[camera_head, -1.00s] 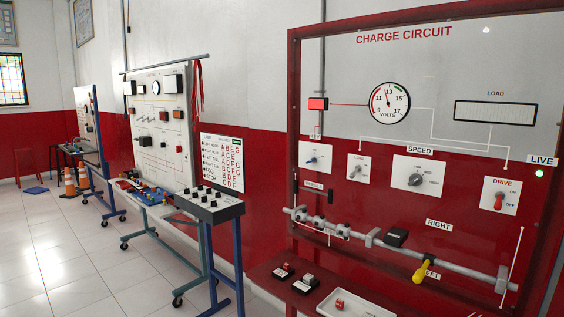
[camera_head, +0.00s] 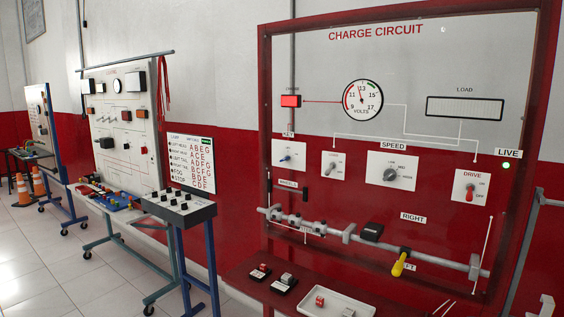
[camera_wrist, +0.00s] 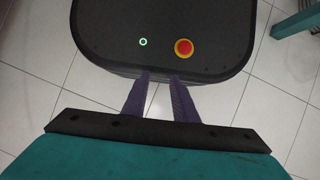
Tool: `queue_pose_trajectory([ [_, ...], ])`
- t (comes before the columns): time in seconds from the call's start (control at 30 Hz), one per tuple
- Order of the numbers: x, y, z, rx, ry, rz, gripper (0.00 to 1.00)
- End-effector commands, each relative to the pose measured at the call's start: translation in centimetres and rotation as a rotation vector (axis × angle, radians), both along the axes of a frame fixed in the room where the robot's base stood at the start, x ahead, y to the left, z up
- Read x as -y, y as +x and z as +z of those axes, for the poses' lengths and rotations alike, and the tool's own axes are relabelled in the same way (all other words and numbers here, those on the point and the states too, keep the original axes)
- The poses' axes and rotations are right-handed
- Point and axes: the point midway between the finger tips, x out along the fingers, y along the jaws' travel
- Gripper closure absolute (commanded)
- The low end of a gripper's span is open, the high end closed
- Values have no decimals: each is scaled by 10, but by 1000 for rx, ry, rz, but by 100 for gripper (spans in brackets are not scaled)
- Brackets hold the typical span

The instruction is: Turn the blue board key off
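The red-framed charge circuit board (camera_head: 540,100) fills the right of the head view. A small white plate under its KEY label (camera_head: 289,134) carries a small blue key (camera_head: 287,158); its exact setting is too small to tell. Further left stands a white board (camera_head: 100,140) on a blue and green wheeled stand; a key on it cannot be made out. My gripper (camera_wrist: 160,78) shows in the wrist view, with two dark fingers apart and nothing between them. It is over my own base, away from the boards, and not in the head view.
A control box (camera_head: 180,207) on blue legs stands left of the charge board. A red table (camera_head: 240,275) with a white tray (camera_head: 335,303) sits below that board. A grey frame (camera_head: 520,240) is at the right edge. Orange cones (camera_head: 38,185) stand far left; tiled floor is clear at lower left.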

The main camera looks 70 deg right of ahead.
Motion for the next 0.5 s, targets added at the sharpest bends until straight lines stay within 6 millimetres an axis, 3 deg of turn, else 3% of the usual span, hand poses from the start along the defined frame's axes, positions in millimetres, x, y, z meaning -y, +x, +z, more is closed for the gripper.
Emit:
queue_pose_trajectory([
  [0.17,18,25,7,41,-19,19,74],
  [0.27,36,51,16,82,-43,48,74],
  [0.5,113,128,55,202,-143,125,74],
])
